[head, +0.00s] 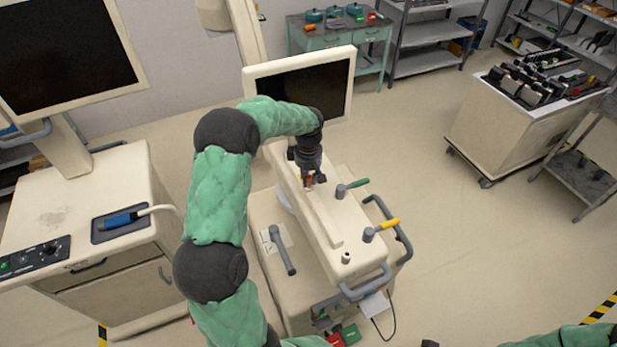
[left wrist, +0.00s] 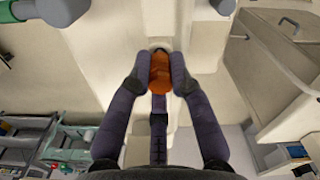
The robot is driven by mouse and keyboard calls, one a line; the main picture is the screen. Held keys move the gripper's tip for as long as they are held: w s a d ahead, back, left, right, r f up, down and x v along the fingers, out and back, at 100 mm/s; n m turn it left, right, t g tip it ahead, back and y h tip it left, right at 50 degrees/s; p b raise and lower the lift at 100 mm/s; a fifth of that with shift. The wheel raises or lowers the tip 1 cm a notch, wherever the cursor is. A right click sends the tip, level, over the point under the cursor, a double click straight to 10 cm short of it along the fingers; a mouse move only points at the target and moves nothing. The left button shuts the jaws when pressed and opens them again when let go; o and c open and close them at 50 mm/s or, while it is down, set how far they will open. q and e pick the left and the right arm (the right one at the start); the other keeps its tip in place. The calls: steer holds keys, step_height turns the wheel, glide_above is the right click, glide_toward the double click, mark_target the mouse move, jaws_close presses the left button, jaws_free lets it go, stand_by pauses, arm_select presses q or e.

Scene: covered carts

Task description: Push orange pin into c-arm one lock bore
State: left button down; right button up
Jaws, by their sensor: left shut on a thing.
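An orange pin (left wrist: 160,74) is between the two fingers of my left gripper (left wrist: 160,70) in the left wrist view. The gripper (head: 311,181) is shut on it. In the head view the pin (head: 307,181) shows as a small orange bit at the fingertips, over the cream top arm of the middle cart (head: 326,222). A dark rounded edge (left wrist: 159,48) shows just beyond the pin's far end in the left wrist view. I cannot tell whether it is the lock bore or whether the pin is inside it. Only my right arm's green sleeve shows, at the bottom right.
A green-handled lever (head: 352,187) and a yellow-handled lever (head: 382,229) stand right of the gripper. A grey rail (head: 398,232) edges the cart. A monitor (head: 303,85) stands behind. Another cart (head: 85,225) is at left. Open floor (head: 430,120) lies to the right.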

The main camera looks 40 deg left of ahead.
mark_target(308, 176)
arm_select(q)
steer(key=shift+f+b, duration=0.45)
steer(key=shift+f, duration=0.25)
steer(key=c, duration=1.1)
jaws_free()
steer(key=shift+o, duration=0.2)
steer(key=shift+r, duration=0.1)
step_height(308, 176, up, 12)
